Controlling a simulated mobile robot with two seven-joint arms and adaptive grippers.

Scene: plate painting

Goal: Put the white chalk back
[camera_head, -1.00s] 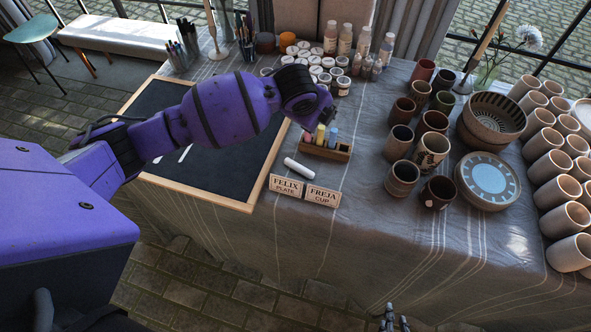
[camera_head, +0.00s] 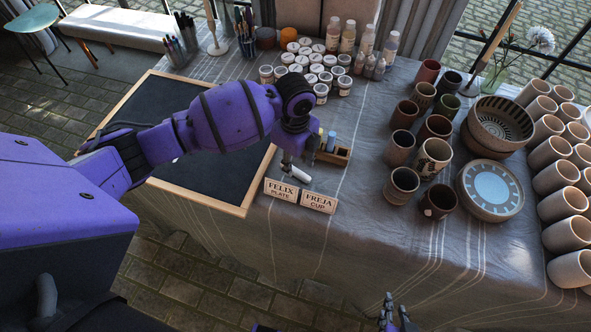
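The white chalk (camera_head: 301,175) lies on the grey tablecloth just behind the name cards; its left end is hidden by my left gripper. My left gripper (camera_head: 288,168) points down at the chalk, its fingertips at or beside it. The fingers are small and dark here, so I cannot tell whether they are closed on it. The wooden chalk box (camera_head: 340,157) stands just behind, with a blue chalk (camera_head: 331,141) upright in it; my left wrist hides its left part. My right gripper (camera_head: 394,314) is at the bottom edge, fingers apart and empty, away from the table.
A wood-framed blackboard (camera_head: 228,172) lies left, partly under my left arm. Two name cards, FELIX PLATE (camera_head: 281,190) and FREJA CUP (camera_head: 318,202), stand in front of the chalk. Paint jars (camera_head: 321,92) are behind; brown cups (camera_head: 399,148) stand right. The front right cloth is clear.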

